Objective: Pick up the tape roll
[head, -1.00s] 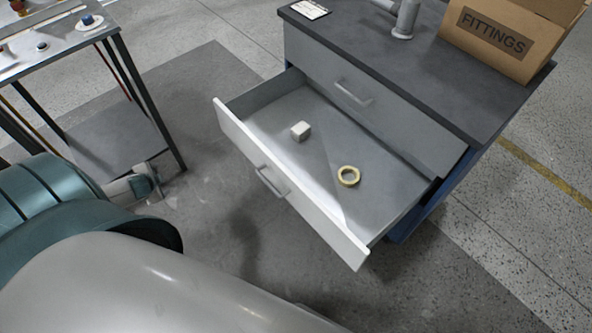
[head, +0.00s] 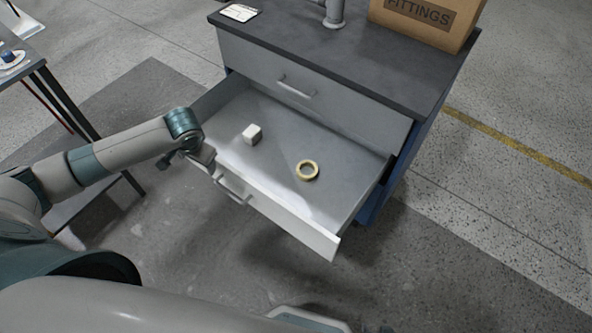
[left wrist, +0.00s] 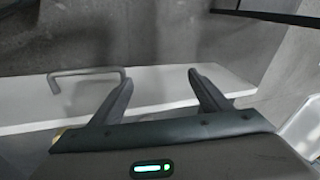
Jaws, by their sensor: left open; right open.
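The yellow tape roll (head: 298,171) lies flat in the open drawer (head: 243,166), right of the drawer's middle. My left gripper (head: 187,160) is at the left end of the drawer's front panel, well left of the tape roll. In the left wrist view my left gripper (left wrist: 160,80) has its two fingers spread with nothing held between them. The white drawer front (left wrist: 150,88) and its handle (left wrist: 85,75) show past the fingers. A small yellow patch at the left edge of the gripper body is too hidden to identify. My right gripper is not in view.
A small white block (head: 252,134) lies in the drawer, left of the tape roll. The closed drawer above overhangs the back. The cabinet top (head: 330,62) carries a FITTINGS box (head: 425,18). A metal-legged table (head: 50,85) stands at far left.

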